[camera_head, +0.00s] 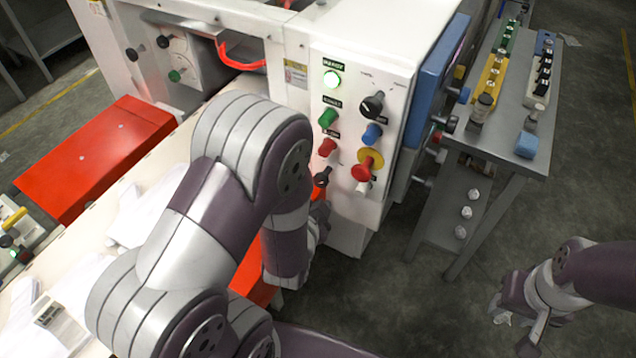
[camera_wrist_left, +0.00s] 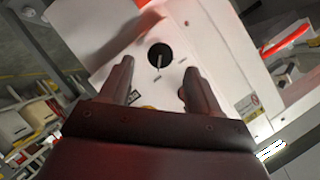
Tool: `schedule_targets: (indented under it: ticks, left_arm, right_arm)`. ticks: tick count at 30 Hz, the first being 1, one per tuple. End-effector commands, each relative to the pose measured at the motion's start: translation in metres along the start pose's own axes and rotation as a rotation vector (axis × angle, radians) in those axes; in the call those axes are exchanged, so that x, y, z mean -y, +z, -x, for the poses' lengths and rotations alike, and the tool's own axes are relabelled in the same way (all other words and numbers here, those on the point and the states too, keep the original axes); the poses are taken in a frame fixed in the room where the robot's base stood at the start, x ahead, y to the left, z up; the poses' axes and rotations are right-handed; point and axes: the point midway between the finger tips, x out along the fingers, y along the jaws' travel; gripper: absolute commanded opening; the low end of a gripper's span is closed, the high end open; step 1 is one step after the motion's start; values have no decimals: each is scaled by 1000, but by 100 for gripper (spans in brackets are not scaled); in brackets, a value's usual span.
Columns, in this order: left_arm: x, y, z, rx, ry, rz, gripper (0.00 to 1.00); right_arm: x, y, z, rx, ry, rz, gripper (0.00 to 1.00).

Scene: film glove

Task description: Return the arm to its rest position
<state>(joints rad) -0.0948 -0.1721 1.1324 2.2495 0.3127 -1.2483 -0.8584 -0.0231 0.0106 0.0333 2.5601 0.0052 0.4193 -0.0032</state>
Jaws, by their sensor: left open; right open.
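My left arm (camera_head: 235,180) reaches across the middle of the head view to the white control panel (camera_head: 345,95). My left gripper (camera_head: 318,212) is at the panel's lower edge, partly hidden by its own wrist. In the left wrist view, the left gripper (camera_wrist_left: 156,75) is open and empty, its two fingers apart. A round black knob (camera_wrist_left: 160,55) with a pale bar shows beyond and between the fingertips, not gripped. My right gripper (camera_head: 516,322) is open and empty over the floor at the lower right.
A red box (camera_head: 98,158) is at left. Floor (camera_head: 410,285) is clear between the arms.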

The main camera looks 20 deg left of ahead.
Motion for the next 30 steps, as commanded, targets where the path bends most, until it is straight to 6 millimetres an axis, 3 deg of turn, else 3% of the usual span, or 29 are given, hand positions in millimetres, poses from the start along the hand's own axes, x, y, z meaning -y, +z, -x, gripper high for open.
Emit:
schedule_targets:
  ticks: [4, 17, 20, 23, 26, 30]
  left_arm:
    - [0, 0, 8, 0, 0, 0, 63]
    - [0, 0, 8, 0, 1, 2, 63]
    - [3, -10, 7, 30, 60, 61, 63]
    - [6, -31, 12, 139, 228, 218, 63]
    - [8, -48, 34, 335, 421, 386, 63]
    - [22, -56, 82, 643, 571, 527, 63]
  right_arm:
    - [0, 0, 1, 0, 0, 0, 43]
    - [0, 0, 1, 0, 0, 0, 43]
    - [0, -1, 10, 0, 0, 0, 43]
    - [0, -4, 30, 0, 0, 0, 43]
    - [0, -6, 50, 0, 0, 0, 43]
    - [0, -8, 70, 0, 0, 0, 43]
